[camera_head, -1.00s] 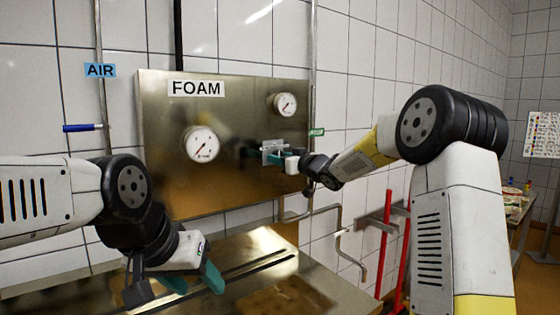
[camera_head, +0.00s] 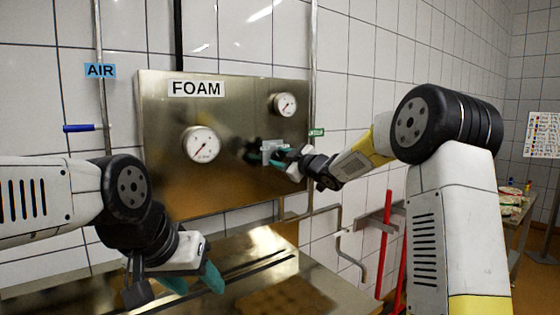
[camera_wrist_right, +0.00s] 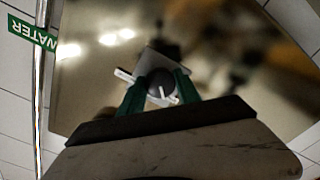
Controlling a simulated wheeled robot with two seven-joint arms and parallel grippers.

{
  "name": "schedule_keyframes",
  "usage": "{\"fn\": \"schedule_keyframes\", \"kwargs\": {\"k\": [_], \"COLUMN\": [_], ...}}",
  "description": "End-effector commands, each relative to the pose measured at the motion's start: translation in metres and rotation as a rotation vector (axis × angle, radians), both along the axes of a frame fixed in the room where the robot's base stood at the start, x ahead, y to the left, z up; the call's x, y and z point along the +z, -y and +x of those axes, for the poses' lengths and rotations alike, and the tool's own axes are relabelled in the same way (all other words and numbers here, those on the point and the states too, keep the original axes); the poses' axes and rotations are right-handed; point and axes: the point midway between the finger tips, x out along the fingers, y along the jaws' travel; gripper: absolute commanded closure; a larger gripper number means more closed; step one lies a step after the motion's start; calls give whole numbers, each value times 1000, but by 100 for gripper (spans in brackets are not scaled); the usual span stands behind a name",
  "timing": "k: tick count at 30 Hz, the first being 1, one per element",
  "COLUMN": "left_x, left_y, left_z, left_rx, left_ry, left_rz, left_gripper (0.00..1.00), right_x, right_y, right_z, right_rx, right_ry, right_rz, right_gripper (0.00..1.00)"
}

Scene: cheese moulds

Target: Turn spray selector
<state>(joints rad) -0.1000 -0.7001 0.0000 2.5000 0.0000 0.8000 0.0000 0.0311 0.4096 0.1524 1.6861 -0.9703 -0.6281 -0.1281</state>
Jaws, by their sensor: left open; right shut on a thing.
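The spray selector is a dark round knob (camera_wrist_right: 157,84) with a white mark, on a light square plate (camera_head: 272,149) at the right part of the steel FOAM panel. My right gripper (camera_head: 281,158) reaches the plate from the right. In the right wrist view its two green fingers (camera_wrist_right: 158,88) stand on either side of the knob and are shut on it. In the head view the fingers hide most of the knob. My left gripper (camera_head: 194,282) is open and empty at lower left, over the steel table.
The steel panel (camera_head: 235,180) carries two gauges (camera_head: 201,144) and (camera_head: 285,105). A blue-handled valve (camera_head: 79,128) is on the AIR pipe at left. A steel table (camera_head: 315,290) lies below. Bent pipes (camera_head: 341,235) and red poles (camera_head: 383,245) stand at right.

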Motion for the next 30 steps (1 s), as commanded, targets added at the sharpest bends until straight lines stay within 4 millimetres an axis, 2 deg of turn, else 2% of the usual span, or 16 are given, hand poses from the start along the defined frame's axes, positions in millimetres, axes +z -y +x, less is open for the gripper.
{"fn": "schedule_keyframes", "kwargs": {"k": [19,20,23,30], "left_x": [0,0,0,0], "left_y": [0,0,0,0], "left_z": [0,0,0,0], "left_rx": [0,0,0,0], "left_ry": [0,0,0,0], "left_rz": [0,0,0,0], "left_gripper": [46,46,46,46], "right_x": [5,5,4,2], "right_y": [1,1,1,1], "right_z": [1,1,1,0], "right_rx": [-4,-4,-3,-2], "right_ry": [41,41,40,37], "right_rz": [-44,-44,-44,-46], "right_gripper": [100,59,39,39]}}
